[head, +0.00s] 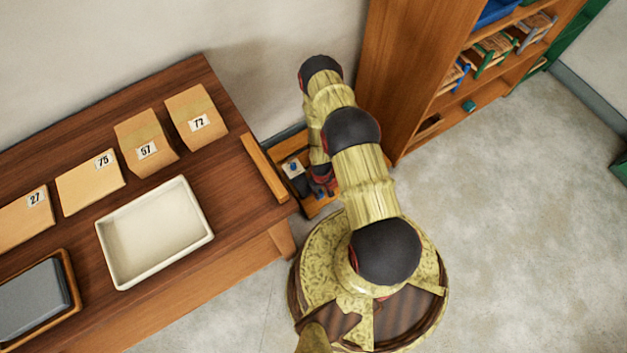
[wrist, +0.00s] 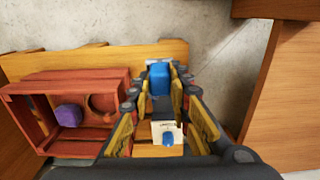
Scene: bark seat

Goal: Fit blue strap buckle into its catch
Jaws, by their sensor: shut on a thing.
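My gripper (wrist: 160,82) is shut on a blue block-like piece, the blue strap buckle (wrist: 160,75), held between its fingertips. A dark grey part shows just below the blue in the wrist view. A white plate (wrist: 156,128) with a small blue piece (wrist: 168,138), possibly the catch, shows between the fingers. In the head view, the white plate (head: 293,167) lies left of my gripper (head: 320,182), over a low wooden stand. My arm and fingers hide part of the buckle, and I cannot tell whether it touches anything.
A red crate (wrist: 65,88) with a purple piece (wrist: 68,116) is left of my gripper. A wooden table (head: 235,215) with a white tray (head: 205,236) and numbered boxes (head: 195,105) stands at left. A wooden shelf (head: 410,70) stands behind right. Floor at right is clear.

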